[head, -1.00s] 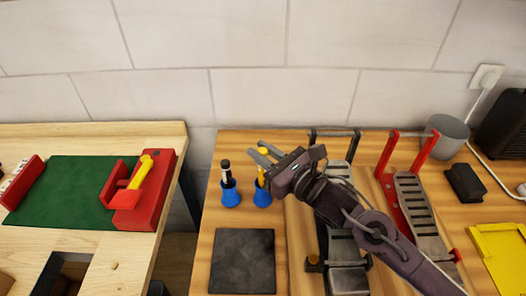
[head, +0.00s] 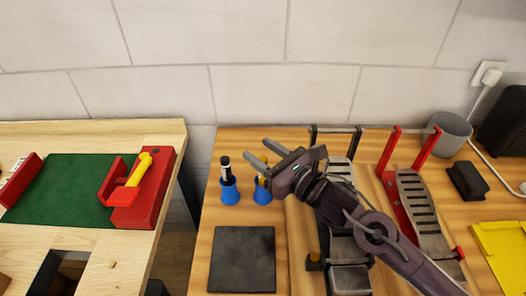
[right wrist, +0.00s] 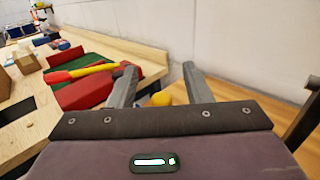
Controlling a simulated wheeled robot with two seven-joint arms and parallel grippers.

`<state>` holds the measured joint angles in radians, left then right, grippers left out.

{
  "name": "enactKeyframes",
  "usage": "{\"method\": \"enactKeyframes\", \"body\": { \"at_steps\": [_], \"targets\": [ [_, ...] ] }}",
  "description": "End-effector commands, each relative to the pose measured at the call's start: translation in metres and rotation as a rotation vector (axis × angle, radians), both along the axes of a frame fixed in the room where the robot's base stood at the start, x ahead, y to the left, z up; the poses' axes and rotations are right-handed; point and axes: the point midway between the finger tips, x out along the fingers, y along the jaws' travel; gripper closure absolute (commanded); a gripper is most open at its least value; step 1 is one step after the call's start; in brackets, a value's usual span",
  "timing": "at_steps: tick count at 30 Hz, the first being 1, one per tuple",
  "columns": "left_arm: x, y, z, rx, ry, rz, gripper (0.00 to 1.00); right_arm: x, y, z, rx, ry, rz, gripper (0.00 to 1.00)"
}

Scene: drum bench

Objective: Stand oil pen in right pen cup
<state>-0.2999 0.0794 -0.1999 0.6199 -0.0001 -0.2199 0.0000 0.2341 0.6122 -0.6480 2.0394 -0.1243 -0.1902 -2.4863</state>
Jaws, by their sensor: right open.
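A blue right pen cup (head: 262,192) stands on the wooden bench with a yellow-topped pen (right wrist: 161,98) upright in it, which appears to be the oil pen. In the head view, my gripper partly hides that pen. My right gripper (head: 260,150) is open just above the cup; in the right wrist view its two fingers (right wrist: 159,68) are apart, with the yellow top low between them, not visibly gripped. A blue left pen cup (head: 229,191) holds a black and white pen (head: 226,167). My left gripper is not in view.
A dark square pad (head: 242,260) lies in front of the cups. Metal pedals (head: 418,207) with red posts stand to the right. A second bench at left holds a green mat (head: 60,188) and a red block with a yellow-handled tool (head: 140,170).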

Motion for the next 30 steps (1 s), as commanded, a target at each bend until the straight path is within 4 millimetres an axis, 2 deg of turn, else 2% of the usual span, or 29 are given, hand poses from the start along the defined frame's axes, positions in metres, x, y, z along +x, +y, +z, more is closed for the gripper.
{"method": "enactKeyframes", "body": {
  "at_steps": [15,30],
  "targets": [
    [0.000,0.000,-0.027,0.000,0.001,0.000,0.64,-0.048,-0.049,-0.003,-0.003,0.000,-0.001,0.55],
    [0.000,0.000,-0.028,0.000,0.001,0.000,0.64,-0.054,-0.054,0.000,0.000,0.000,0.000,0.55]
  ]
}}
